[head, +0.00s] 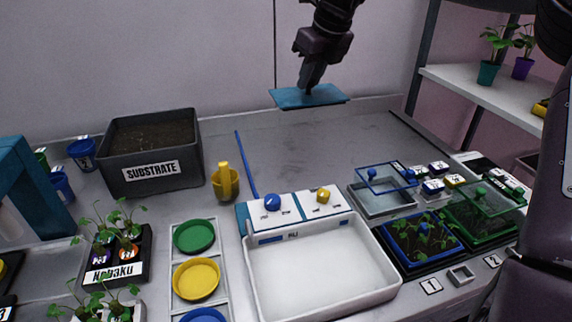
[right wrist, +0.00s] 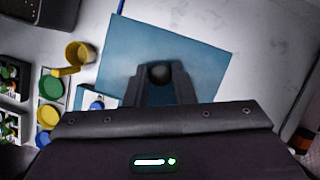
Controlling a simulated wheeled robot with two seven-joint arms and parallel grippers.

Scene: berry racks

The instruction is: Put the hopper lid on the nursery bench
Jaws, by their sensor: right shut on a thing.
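The hopper lid (head: 296,98) is a flat blue-teal panel held in the air above the back of the nursery bench (head: 310,150). My right gripper (head: 309,88) comes down from above and is shut on a dark knob at the lid's middle. In the right wrist view the lid (right wrist: 170,55) spreads beyond my right gripper (right wrist: 160,80), and its knob sits between the fingers. The lid looks roughly level and apart from the bench top. My left gripper is in neither view.
A substrate box (head: 150,180), yellow scoop (head: 224,183) and thin blue rod (head: 246,165) are left of the clear back area. A white tray (head: 320,280) is in front. Lidded trays (head: 420,240) and a wall shelf (head: 480,90) are right.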

